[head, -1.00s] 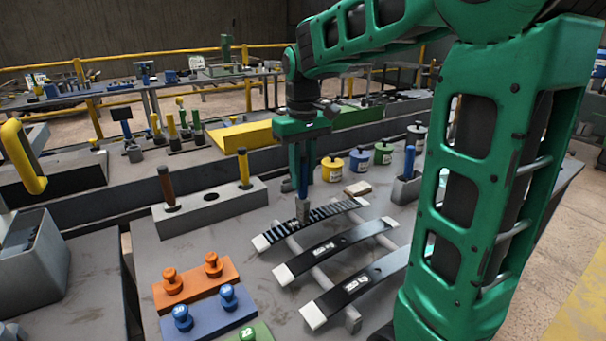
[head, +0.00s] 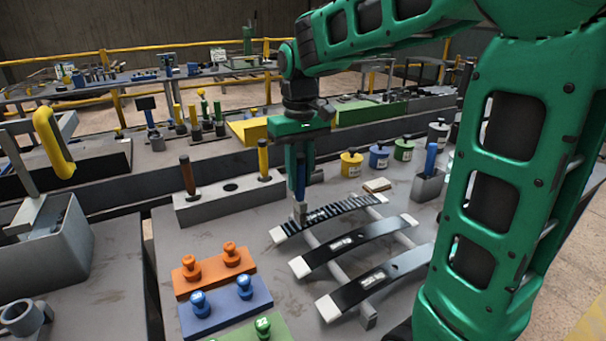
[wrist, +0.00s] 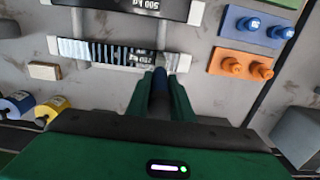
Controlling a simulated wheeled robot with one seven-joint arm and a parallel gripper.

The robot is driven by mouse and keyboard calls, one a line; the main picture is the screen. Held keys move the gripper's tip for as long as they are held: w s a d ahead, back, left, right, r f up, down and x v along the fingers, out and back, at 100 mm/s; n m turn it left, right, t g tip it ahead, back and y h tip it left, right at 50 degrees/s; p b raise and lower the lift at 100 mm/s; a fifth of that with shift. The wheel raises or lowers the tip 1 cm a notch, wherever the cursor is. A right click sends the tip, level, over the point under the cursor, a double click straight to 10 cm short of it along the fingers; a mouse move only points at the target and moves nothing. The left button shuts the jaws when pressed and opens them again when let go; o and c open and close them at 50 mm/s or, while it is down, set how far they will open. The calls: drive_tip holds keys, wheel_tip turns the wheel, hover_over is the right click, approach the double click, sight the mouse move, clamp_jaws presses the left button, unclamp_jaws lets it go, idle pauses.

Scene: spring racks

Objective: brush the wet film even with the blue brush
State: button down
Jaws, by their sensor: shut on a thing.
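My gripper (head: 300,180) is shut on the blue brush (wrist: 158,82), held upright with its handle mostly hidden between the fingers. Its pale head (head: 300,210) is at the rearmost leaf spring (head: 343,211), near that leaf's left end; I cannot tell for sure whether it touches. This leaf has pale tips and dark and light bands across its top, so the film looks uneven. The banded leaf also shows in the wrist view (wrist: 110,55). Two smoother dark leaves with labels, a middle one (head: 375,240) and a front one (head: 368,284), lie on the same rack.
Yellow (head: 351,164), blue (head: 379,157) and green (head: 403,150) pots stand behind the leaves. A grey holder (head: 428,186) with a blue handle stands at right. A grey block (head: 215,205) with two upright handles is behind left. Orange (head: 214,274) and blue (head: 226,304) knobbed blocks lie front left.

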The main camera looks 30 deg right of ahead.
drive_tip(key=a+f, duration=0.1)
drive_tip(key=a, duration=0.5)
drive_tip(key=shift+f, duration=0.15)
idle(0.4)
wheel_tip(320, 180, up, 6)
idle(0.8)
drive_tip(key=shift+r, duration=0.2)
wheel_tip(320, 180, up, 3)
drive_tip(key=shift+f, duration=0.1)
idle(0.4)
drive_tip(key=shift+s, duration=0.1)
